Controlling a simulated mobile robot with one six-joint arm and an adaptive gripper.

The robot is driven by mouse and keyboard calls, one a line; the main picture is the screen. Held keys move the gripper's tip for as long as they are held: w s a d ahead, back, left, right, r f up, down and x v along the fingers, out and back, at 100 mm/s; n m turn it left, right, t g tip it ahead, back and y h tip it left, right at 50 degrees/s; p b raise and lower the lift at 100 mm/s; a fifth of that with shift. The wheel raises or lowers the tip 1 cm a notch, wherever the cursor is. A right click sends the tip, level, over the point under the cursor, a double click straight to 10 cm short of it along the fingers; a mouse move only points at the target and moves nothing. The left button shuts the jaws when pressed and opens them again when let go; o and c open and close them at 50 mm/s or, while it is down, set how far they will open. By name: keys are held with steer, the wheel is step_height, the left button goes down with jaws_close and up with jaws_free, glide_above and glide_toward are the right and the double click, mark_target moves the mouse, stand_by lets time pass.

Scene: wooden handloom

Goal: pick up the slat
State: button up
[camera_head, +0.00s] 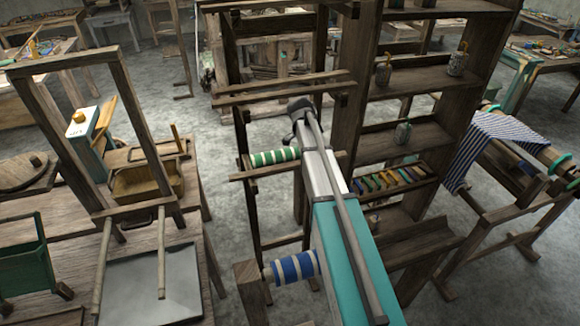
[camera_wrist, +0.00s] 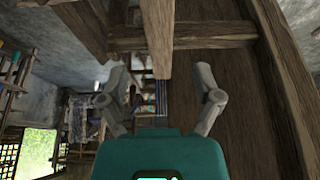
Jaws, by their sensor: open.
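In the wrist view, my gripper (camera_wrist: 160,78) is open, with one grey finger on each side and nothing held. A pale wooden bar (camera_wrist: 157,35), which may be the slat, comes down from the top of that view and ends between the fingertips. It appears apart from both fingers; its depth is hard to judge. In the head view, my arm reaches to the wooden loom frame, its grey end (camera_head: 299,108) near the frame's crossbars (camera_head: 283,90).
A wooden shelf (camera_head: 455,105) with jars and coloured spools stands right of the arm. A green-striped roll (camera_head: 273,157) and a blue-striped roll (camera_head: 294,267) sit left of it.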

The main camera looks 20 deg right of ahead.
steer(key=shift+d, duration=0.4)
steer(key=b+x, duration=0.4)
steer(key=x, duration=0.1)
steer(key=shift+a+b, duration=0.1)
steer(key=shift+b, duration=0.25)
jaws_close()
stand_by(0.4)
steer(key=shift+r, duration=0.15)
